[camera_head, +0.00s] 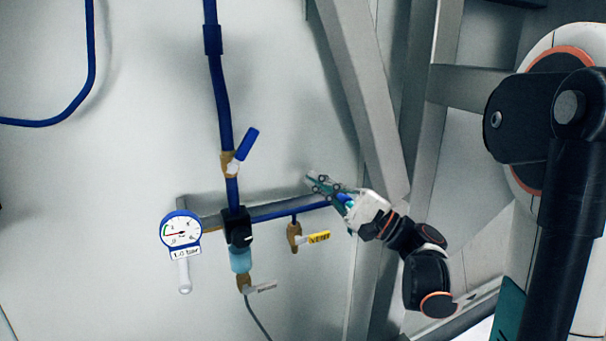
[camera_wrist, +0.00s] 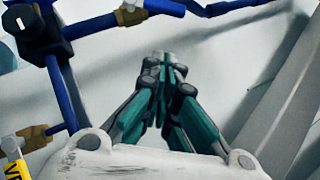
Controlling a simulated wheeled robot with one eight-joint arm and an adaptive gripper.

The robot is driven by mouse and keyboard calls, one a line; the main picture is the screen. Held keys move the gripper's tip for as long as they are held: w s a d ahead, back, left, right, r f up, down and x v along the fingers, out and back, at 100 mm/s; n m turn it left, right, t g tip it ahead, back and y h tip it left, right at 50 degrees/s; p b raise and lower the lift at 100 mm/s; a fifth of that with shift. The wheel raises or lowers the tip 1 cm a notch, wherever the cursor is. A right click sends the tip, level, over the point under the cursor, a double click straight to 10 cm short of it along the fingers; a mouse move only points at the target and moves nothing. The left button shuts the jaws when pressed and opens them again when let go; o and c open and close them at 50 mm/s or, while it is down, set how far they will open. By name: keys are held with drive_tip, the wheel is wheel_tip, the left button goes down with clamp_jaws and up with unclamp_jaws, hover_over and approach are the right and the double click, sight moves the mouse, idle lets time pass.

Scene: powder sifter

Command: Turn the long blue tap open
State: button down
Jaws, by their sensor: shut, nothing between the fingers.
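The long blue tap (camera_head: 247,143) is a blue lever on a brass valve body (camera_head: 229,165) in the vertical blue pipe. In the head view the lever slants up and to the right, away from the pipe's line. In the wrist view the brass valve (camera_wrist: 130,14) shows at the top edge, where I cannot clearly tell lever from pipe. My gripper (camera_head: 312,180) is to the right of the tap and a little lower in the head view, apart from it. Its green fingers (camera_wrist: 166,62) are shut and empty.
A horizontal blue pipe (camera_head: 275,212) runs below the tap to a black regulator (camera_head: 238,232). A round gauge (camera_head: 181,231) is at left. A yellow-tagged valve (camera_head: 293,236) hangs below my gripper. Grey slanting beams (camera_head: 362,90) stand at right. The wall above the gripper is clear.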

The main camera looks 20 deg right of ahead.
sight(243, 152)
drive_tip(key=s+a+r+p+x, duration=0.1)
drive_tip(key=s+p+x, duration=0.1)
drive_tip(key=x, duration=0.9)
drive_tip(key=shift+w+a+p, duration=0.2)
drive_tip(key=shift+a+p, duration=0.15)
drive_tip(key=shift+a, duration=0.1)
drive_tip(key=shift+r, duration=0.15)
drive_tip(key=shift+s+a+r+n+g+p, duration=0.1)
drive_tip(key=shift+r+n+g+p, duration=0.1)
drive_tip(key=shift+n+g+p, duration=0.2)
